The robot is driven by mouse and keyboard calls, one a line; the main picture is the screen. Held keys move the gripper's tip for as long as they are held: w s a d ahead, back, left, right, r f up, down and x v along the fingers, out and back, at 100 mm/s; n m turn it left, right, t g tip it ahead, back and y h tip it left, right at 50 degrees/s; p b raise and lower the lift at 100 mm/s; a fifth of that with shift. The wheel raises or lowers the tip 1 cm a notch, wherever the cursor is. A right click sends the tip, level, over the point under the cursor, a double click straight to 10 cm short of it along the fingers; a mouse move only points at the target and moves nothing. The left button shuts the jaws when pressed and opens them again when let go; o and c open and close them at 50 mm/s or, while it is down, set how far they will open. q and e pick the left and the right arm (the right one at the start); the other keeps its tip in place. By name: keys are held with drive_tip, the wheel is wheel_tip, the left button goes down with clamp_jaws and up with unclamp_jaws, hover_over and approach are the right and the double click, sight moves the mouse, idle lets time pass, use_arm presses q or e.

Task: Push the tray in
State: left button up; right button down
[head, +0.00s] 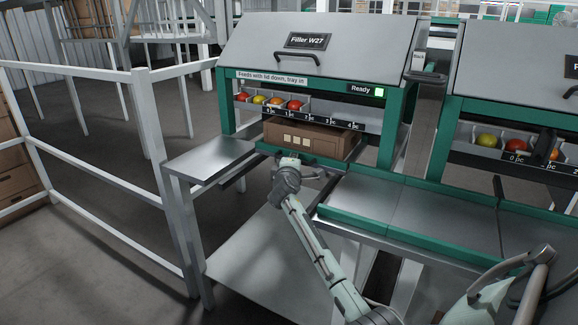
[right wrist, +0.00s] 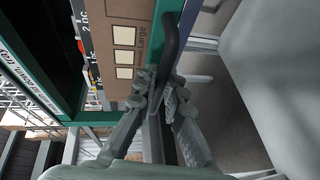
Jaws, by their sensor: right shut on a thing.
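The tray (head: 332,164) is at the front opening of Filler W27 (head: 262,50). A brown carton (head: 318,140) with pale square labels stands on it, under the filler's row of tomato pockets. The carton's far part is hidden inside the machine. My right gripper (head: 289,163) is at the tray's front edge. In the right wrist view its fingers (right wrist: 160,97) are closed around a dark bar handle (right wrist: 169,45) in front of the carton (right wrist: 125,40). The filler's lid is down. Its sign reads "Feeds with lid down, tray in", and a green light (head: 379,92) shows beside "Ready". My left gripper is not in view.
A metal side shelf (head: 205,158) is left of the tray, beside a white railing (head: 150,130). A green-edged metal counter (head: 365,200) runs to the right. A second filler (head: 520,75) stands at the right. A lower metal shelf (head: 255,255) lies below.

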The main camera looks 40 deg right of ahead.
drive_tip(key=shift+w+d+r, duration=0.1)
drive_tip(key=shift+d+r, duration=0.05)
drive_tip(key=shift+d, duration=0.15)
drive_tip(key=c, duration=1.6)
unclamp_jaws()
drive_tip(key=shift+a, duration=0.15)
drive_tip(key=shift+s+a, duration=0.25)
drive_tip(key=shift+s, duration=0.05)
drive_tip(key=v, duration=1.1)
